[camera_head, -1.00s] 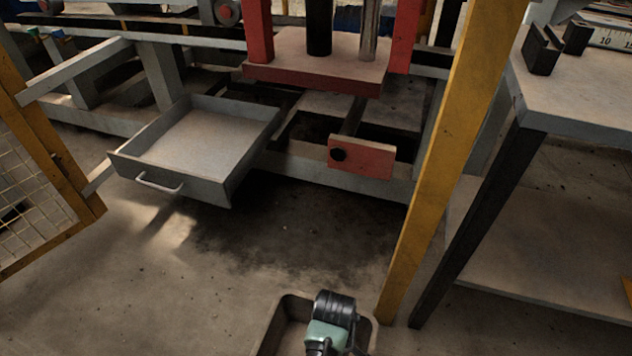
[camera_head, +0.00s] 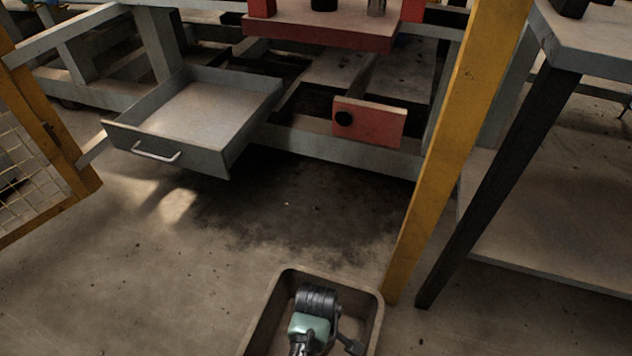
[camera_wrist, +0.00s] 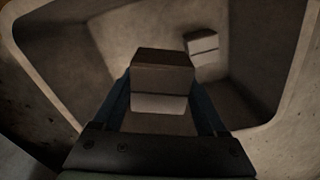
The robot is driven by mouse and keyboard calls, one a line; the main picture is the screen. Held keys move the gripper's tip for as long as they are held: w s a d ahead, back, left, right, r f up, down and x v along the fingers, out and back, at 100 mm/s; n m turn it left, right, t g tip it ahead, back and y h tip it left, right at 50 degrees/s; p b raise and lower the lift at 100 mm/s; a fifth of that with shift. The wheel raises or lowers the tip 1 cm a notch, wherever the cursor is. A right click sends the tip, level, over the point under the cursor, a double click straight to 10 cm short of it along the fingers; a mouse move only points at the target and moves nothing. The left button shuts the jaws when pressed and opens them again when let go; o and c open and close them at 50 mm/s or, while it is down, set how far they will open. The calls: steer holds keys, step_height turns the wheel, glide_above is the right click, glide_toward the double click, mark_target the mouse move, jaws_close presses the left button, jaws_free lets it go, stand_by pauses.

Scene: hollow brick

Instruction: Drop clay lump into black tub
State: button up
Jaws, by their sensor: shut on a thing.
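The tub (camera_head: 373,318), dark grey-brown with rounded corners, stands on the floor at the bottom centre of the head view. In the wrist view its inner wall (camera_wrist: 262,45) surrounds my gripper (camera_wrist: 163,92). My gripper is shut on a block-shaped clay lump (camera_wrist: 161,78), with a dark upper face and a paler lower face. It is over or inside the tub's opening; the exact height is unclear. A second, similar block (camera_wrist: 203,43) shows inside the tub. In the head view my arm hides the fingers and held lump.
A yellow post (camera_head: 437,170) rises close to the right of the tub. A grey table (camera_head: 590,45) with a dark leg stands beyond it. An open grey drawer (camera_head: 160,155) juts out at left. The concrete floor (camera_head: 190,260) left of the tub is clear.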

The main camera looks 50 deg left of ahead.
steer(key=o, duration=1.5)
steer(key=shift+c, duration=0.2)
steer(key=shift+r, duration=0.1)
step_height(320, 180, up, 13)
steer(key=p, duration=0.9)
